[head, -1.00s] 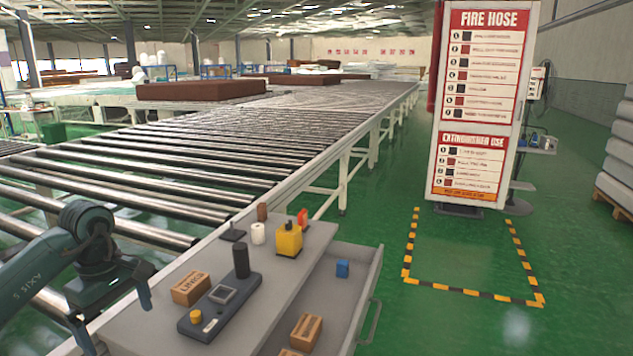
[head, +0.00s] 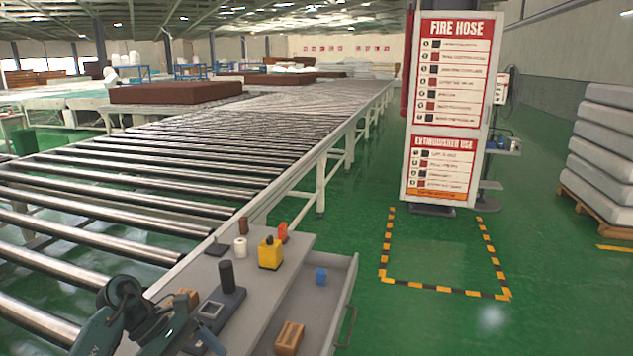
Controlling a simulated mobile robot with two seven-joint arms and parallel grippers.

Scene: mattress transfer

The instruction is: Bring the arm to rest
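My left arm comes in at the bottom left of the head view. My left gripper (head: 212,344) is low at the picture's bottom edge, in front of the near end of the grey workbench (head: 258,297). One finger shows and the rest is cut off or hidden, so its opening cannot be judged. My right arm and gripper are not in view.
A roller conveyor (head: 150,215) runs behind.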

